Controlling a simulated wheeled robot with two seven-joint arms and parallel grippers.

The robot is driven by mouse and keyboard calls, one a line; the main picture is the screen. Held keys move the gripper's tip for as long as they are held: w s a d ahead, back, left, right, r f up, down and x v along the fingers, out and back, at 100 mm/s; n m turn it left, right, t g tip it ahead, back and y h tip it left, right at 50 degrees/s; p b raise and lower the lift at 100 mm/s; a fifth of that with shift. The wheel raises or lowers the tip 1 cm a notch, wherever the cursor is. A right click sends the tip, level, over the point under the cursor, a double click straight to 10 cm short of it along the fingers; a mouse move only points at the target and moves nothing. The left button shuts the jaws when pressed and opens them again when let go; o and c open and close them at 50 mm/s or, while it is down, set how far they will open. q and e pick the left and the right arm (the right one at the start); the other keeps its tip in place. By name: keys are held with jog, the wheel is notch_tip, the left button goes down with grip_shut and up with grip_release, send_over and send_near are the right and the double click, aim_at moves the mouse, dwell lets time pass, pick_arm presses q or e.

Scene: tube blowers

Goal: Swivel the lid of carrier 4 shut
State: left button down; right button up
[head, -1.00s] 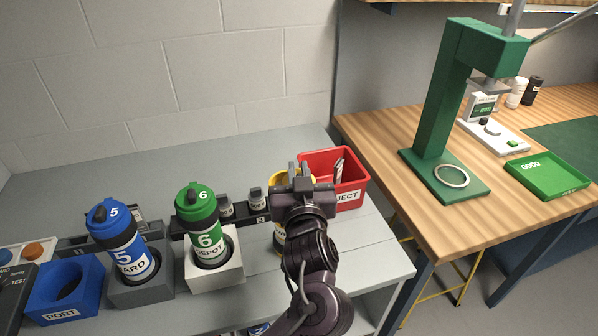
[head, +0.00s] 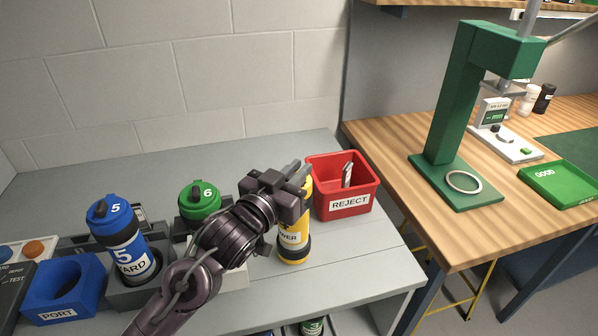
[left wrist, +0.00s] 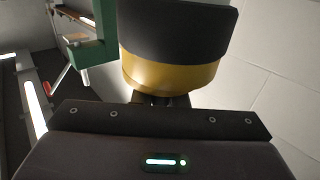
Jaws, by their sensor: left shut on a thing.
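A yellow carrier (head: 293,240) with a black lower band stands upright at the right of the grey bench in the head view. No number shows on it, so I cannot confirm it is carrier 4. My left gripper (head: 300,178) is shut at the carrier's top end and hides most of its lid. In the left wrist view, a yellow band (left wrist: 170,74) and a wide black band (left wrist: 178,28) of the carrier fill the space beyond the gripper. Whether the lid is fully closed cannot be told. My right gripper is not in view.
A red REJECT bin (head: 345,203) stands close to the right of the yellow carrier. Green carrier 6 (head: 199,200) and blue carrier 5 (head: 120,235) stand to the left, beside an empty blue PORT holder (head: 62,292). A green press (head: 452,130) stands on the wooden table.

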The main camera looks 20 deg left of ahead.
pick_arm(q)
jog(key=shift+a+r+m+h+p, duration=0.1)
jog(key=shift+m+h+p, duration=0.3)
jog(key=shift+h, duration=0.3)
jog(key=c, duration=1.4)
grip_release()
jog(key=shift+s+a+f, duration=0.15)
jog(key=shift+s+f, duration=0.05)
jog(key=shift+s, duration=0.2)
jog(key=v, duration=0.7)
jog(key=shift+r+b, duration=0.25)
jog(key=shift+b, duration=0.05)
